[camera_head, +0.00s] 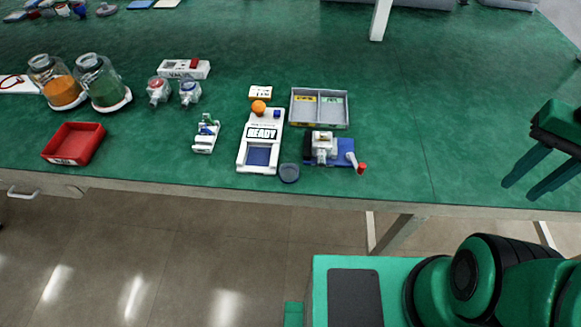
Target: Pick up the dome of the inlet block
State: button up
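A small device on a blue base (345,150) stands near the table's front edge, right of the READY unit. It has a dark block, a pale rounded part (322,147) and a lever with a red tip (361,169). I cannot tell for sure whether this is the inlet block or whether the pale part is its dome. A small round blue-grey cup-like piece (289,173) lies left of it. My gripper (518,191) is at the far right, well apart from these things. Its two green fingers are spread and nothing is between them.
A white READY unit (246,155) stands centre, with an orange ball (258,107) at its top. A grey divided tray (320,122) is behind the device. A red tray (72,161), two jars (98,80) and two small canisters (189,92) stand left. The green table's right is clear.

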aim_at(289, 172)
jog(key=k, duration=1.3)
jog(key=u, duration=0.45)
jog(key=i, duration=0.8)
jog(key=u, duration=0.1)
